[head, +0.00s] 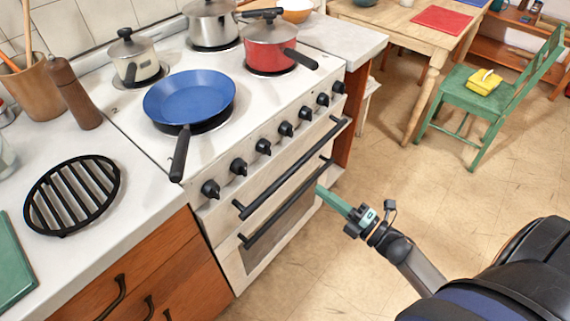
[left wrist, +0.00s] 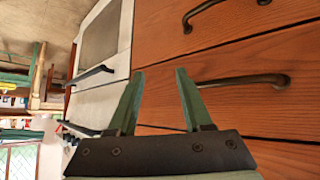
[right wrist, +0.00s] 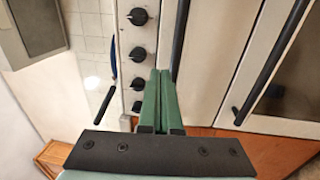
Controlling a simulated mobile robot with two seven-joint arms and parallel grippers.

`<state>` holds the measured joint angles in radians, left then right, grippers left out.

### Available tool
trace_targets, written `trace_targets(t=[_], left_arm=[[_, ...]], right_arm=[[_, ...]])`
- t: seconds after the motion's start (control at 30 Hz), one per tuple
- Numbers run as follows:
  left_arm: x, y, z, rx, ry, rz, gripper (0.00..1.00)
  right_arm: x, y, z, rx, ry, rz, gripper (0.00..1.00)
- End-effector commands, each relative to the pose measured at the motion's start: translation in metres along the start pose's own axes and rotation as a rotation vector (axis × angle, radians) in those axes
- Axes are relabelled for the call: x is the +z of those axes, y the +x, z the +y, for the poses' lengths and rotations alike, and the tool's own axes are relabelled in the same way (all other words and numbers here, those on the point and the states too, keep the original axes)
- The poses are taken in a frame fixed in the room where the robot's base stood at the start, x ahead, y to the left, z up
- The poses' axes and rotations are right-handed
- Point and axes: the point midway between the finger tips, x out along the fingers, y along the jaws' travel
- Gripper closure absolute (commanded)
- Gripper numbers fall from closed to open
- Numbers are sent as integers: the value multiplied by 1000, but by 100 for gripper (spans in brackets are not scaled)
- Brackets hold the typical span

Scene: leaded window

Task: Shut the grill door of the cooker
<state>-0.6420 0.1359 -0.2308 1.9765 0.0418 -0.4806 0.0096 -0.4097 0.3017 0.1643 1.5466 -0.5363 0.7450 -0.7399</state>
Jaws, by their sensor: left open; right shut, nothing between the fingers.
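The white cooker (head: 225,225) stands in the middle of the head view. Its grill door (head: 285,175), with a long black handle (head: 292,168), is below the row of knobs and looks upright, about in line with the front; I cannot tell if a small gap remains. The grill handle also shows in the right wrist view (right wrist: 180,40), just beyond the fingertips. My right gripper (head: 322,190) is shut and empty, in front of the cooker doors, with no clear contact. My left gripper (left wrist: 155,78) is open and empty, facing the wooden drawer fronts; it is outside the head view.
The oven door (head: 280,230) with its handle (head: 285,205) is below the grill door. A blue pan (head: 190,97), a red pot (head: 270,48) and other pots stand on the hob. A green chair (head: 490,100) stands at the back right. The floor before the cooker is clear.

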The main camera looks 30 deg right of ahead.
Motion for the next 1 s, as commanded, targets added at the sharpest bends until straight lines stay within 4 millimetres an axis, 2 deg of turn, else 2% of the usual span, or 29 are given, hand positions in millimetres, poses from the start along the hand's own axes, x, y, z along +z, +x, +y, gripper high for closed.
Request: trace_targets(t=[0.3, 0.5, 0.7, 1.0], left_arm=[[2, -3, -2, -6, 1, -6, 50], [5, -4, -6, -13, 0, -10, 50], [6, -4, -6, -13, 0, -12, 50], [6, -4, -5, -13, 0, -11, 50]], right_arm=[[0, 69, 2, 3, -3, 3, 100], [0, 105, 2, 2, -3, 3, 100], [0, 124, 0, -1, -4, 3, 100], [-1, 128, 0, -2, -4, 3, 100]])
